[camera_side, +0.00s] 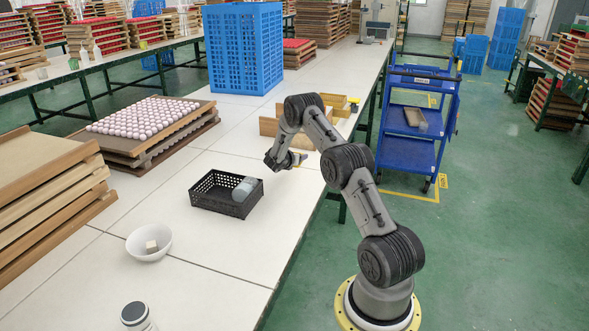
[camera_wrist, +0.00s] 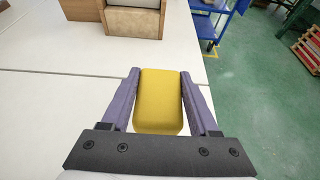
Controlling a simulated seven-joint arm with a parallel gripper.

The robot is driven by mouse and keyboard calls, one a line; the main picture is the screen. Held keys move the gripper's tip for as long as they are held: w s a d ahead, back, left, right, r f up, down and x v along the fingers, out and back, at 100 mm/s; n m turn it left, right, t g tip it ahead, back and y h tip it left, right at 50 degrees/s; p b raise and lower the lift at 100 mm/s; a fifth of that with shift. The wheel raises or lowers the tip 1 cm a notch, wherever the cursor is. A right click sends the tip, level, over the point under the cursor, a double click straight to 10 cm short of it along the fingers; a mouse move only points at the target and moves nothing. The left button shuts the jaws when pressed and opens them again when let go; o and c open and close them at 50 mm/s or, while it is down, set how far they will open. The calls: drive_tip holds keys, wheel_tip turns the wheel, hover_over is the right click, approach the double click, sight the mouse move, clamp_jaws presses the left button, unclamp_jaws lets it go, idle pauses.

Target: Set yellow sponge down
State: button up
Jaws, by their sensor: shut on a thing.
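The yellow sponge (camera_wrist: 160,102) is a rounded block between the two fingers of my gripper (camera_wrist: 160,76) in the wrist view. The fingers are shut on its left and right sides. In the side view my gripper (camera_side: 296,160) is low over the white table (camera_side: 225,165), to the right of the black basket. The sponge is mostly hidden by the fingers there. I cannot tell whether it touches the table.
A black basket (camera_side: 222,205) holds grey items. A wooden box (camera_side: 272,127) stands behind my gripper, also in the wrist view (camera_wrist: 133,22). The table's right edge is close.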

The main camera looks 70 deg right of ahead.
sight(295, 174)
drive_tip(key=d+f, duration=0.1)
drive_tip(key=w+f, duration=0.1)
drive_tip(key=d+f, duration=0.1)
drive_tip(key=shift+w+d+f, duration=0.3)
drive_tip(key=shift+w+f, duration=0.05)
drive_tip(key=shift+f, duration=0.05)
drive_tip(key=shift+w+d+f, duration=0.1)
drive_tip(key=shift+f, duration=0.8)
drive_tip(key=shift+w+d+f, duration=0.1)
drive_tip(key=shift+f, duration=0.75)
drive_tip(key=shift+f, duration=0.1)
drive_tip(key=o, duration=1.4)
drive_tip(key=shift+o, duration=0.2)
